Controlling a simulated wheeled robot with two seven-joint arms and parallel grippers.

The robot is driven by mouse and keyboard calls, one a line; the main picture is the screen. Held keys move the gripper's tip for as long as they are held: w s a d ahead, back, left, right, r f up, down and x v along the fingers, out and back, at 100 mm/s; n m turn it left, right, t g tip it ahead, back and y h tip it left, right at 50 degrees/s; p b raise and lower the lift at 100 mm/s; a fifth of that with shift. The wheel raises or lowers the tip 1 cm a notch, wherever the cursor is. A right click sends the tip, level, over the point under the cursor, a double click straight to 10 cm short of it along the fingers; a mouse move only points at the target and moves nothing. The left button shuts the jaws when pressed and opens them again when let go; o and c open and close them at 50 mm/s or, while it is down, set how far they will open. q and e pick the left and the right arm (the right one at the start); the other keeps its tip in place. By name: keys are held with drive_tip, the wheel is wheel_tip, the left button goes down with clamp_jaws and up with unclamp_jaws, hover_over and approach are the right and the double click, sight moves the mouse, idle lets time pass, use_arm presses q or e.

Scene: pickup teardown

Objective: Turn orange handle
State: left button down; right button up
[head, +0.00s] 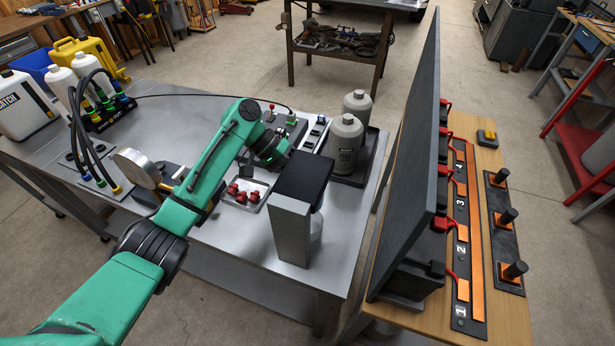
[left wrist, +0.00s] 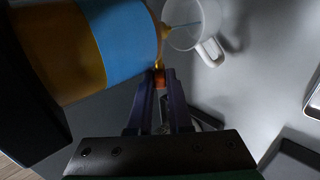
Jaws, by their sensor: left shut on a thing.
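The orange handle (left wrist: 159,78) is a small piece between the fingertips of my left gripper (left wrist: 160,88) in the left wrist view. The gripper is shut on it. Beside it is a large amber container (left wrist: 55,50) with a light blue band (left wrist: 122,45) and a yellow spout at its end. A white mug (left wrist: 210,50) is by the spout, with a thin bluish line across its opening. In the head view my left arm reaches behind the grey stand with a black top (head: 292,228), and my fingertips are hidden there. My right gripper is not in view.
A tray of red parts (head: 247,204) and a round metal gauge-like disc (head: 137,168) are near my left arm on the grey table (head: 235,265). Grey bottles (head: 346,140) stand behind. A tall dark panel (head: 412,150) rises at right. The table's front is clear.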

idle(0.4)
use_arm(q)
drive_tip(key=c, duration=0.8)
unclamp_jaws()
drive_tip(key=shift+c, duration=0.2)
drive_tip(key=b+v, duration=0.3)
drive_tip(key=v, duration=1.1)
drive_tip(key=shift+r, duration=0.3)
